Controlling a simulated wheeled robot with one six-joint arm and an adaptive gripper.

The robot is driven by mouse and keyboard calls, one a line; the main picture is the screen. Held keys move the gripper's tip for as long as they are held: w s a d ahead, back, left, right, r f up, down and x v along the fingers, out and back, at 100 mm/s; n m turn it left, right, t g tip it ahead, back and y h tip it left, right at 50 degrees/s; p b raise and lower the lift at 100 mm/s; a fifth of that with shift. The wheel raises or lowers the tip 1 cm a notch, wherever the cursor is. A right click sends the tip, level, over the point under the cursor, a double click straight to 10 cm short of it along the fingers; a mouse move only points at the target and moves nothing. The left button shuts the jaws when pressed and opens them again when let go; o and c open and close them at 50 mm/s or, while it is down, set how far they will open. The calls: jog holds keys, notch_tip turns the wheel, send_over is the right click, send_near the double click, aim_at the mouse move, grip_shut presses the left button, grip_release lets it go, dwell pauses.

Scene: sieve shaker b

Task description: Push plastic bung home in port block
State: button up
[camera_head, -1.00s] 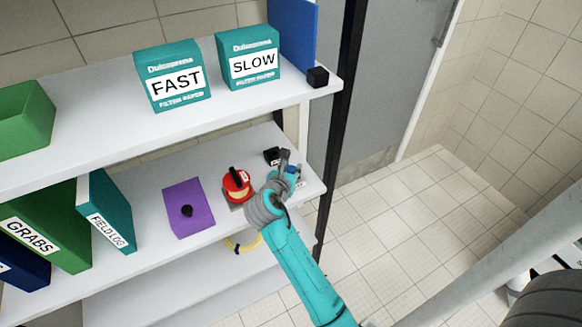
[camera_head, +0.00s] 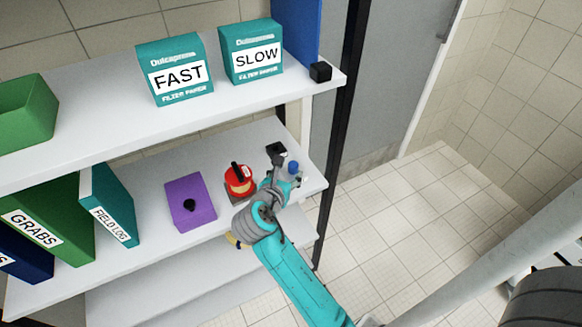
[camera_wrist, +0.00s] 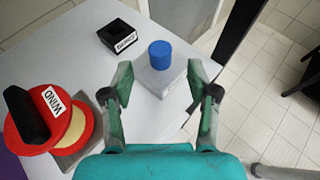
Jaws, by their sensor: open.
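The blue plastic bung (camera_wrist: 160,54) stands upright in the top of a pale grey port block (camera_wrist: 158,80) near the shelf's right end. Part of the bung shows above the block; how deep it sits I cannot tell. The bung also shows in the head view (camera_head: 294,167), with the block partly hidden by my gripper. My gripper (camera_wrist: 160,70) is open and empty. In the wrist view its fingers lie left and right of the block, with the bung centred beyond the gap; I see no contact.
A red round device labelled WIND (camera_wrist: 62,118) stands left of my gripper. A black labelled box (camera_wrist: 122,38) is behind and left of the block. A purple box (camera_head: 190,202) with a black knob is further left.

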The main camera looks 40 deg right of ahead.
jog(key=v, duration=0.5)
dwell(0.5)
jog(key=s+a+f+m+t+y, duration=0.35)
jog(key=s+f, duration=0.25)
jog(key=s, duration=0.2)
jog(key=s+a+f+m+t+y, duration=0.2)
jog(key=s+a+f+m+y, duration=0.25)
jog(key=s+f, duration=0.25)
jog(key=s+a+r+m+t+y, duration=0.1)
jog(key=s+a+r+m+y, duration=0.1)
jog(key=s+r+m, duration=0.3)
jog(key=s+a+r+m+t+y, duration=0.1)
jog(key=s+a+r+m, duration=0.3)
jog(key=s+m, duration=0.6)
jog(key=s+r, duration=0.1)
jog(key=s, duration=0.3)
jog(key=shift+s+r+m+t+y, duration=0.2)
jog(key=shift+s+m+t+y, duration=0.05)
jog(key=shift+m+t+y, duration=0.15)
jog(key=shift+c, duration=0.4)
